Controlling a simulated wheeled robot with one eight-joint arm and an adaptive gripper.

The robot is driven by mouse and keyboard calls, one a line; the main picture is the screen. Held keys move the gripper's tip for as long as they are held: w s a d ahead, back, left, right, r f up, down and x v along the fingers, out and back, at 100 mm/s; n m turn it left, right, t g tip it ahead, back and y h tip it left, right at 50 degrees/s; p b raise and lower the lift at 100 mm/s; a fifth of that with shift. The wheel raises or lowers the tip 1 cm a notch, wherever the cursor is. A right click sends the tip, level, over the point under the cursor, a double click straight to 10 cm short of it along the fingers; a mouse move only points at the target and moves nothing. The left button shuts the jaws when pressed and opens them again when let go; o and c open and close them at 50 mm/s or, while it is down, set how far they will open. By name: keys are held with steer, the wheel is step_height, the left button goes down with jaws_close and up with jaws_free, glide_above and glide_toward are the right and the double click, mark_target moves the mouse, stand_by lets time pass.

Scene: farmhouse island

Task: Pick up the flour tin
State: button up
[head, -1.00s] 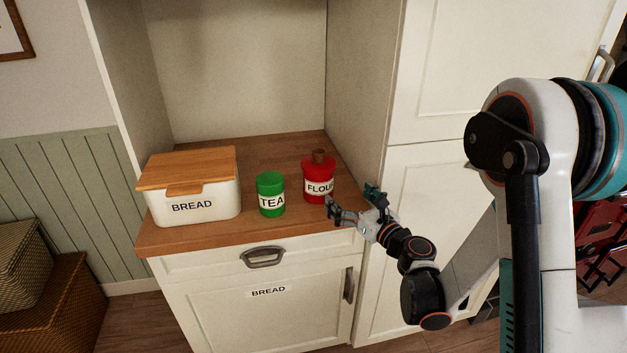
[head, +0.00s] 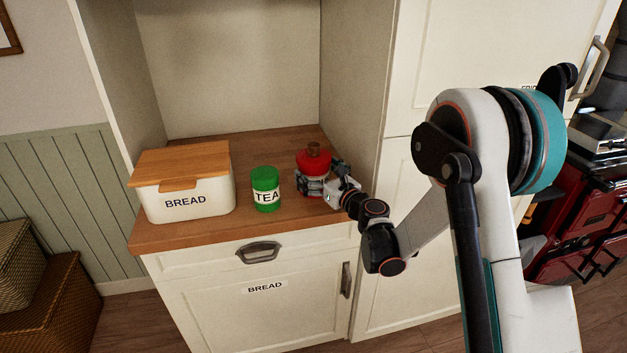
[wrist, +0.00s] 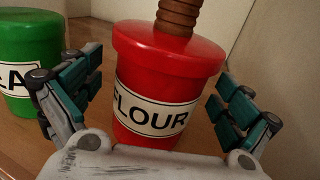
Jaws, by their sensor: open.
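The flour tin (head: 313,162) is red with a brown knob on its lid and a white FLOUR label. It stands upright on the wooden counter, toward the right side of the alcove. My gripper (head: 322,184) is at the tin from the front right and partly hides it. In the wrist view the flour tin (wrist: 160,90) stands between the two teal fingers of my open gripper (wrist: 158,95), one finger on each side. A gap shows on the right side; the left finger is close to the tin.
A green tea tin (head: 265,188) stands just left of the flour tin and also shows at the left of the wrist view (wrist: 28,60). A white bread bin (head: 185,200) with a wooden lid is farther left. The alcove's side wall (head: 352,110) rises close on the right.

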steer(key=shift+x, duration=0.95)
steer(key=c, duration=2.2)
step_height(320, 180, up, 20)
steer(key=p, duration=0.6)
steer(key=shift+w, duration=0.1)
